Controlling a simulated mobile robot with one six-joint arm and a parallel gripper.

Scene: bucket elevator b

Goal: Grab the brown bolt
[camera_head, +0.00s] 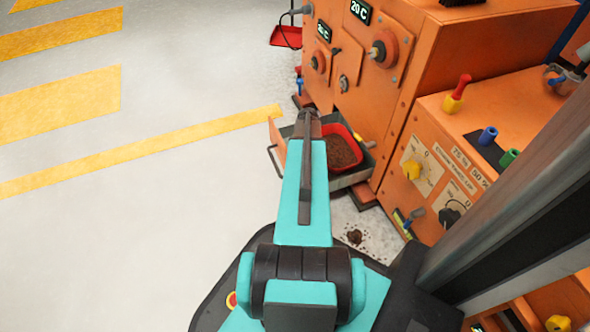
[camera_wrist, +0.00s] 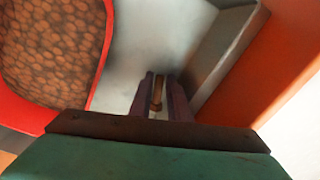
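The brown bolt (camera_wrist: 157,96) is a small, narrow piece between the fingers of my gripper in the wrist view. My gripper (camera_wrist: 159,78) has one dark finger close on each side of the bolt. The gap is narrow, and I cannot tell whether both fingers touch it. Pale floor of the drawer (camera_wrist: 160,45) shows beyond the fingertips. In the head view my gripper (camera_head: 308,112) reaches over the open drawer beside the orange machine. The bolt is hidden there behind my arm.
A red container (camera_head: 345,133) of brown granules sits in the open drawer (camera_head: 350,180), and its red rim is close left of the fingers in the wrist view. The drawer's grey wall (camera_wrist: 230,50) is close right. The orange machine (camera_head: 440,50) stands behind. Open floor lies left.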

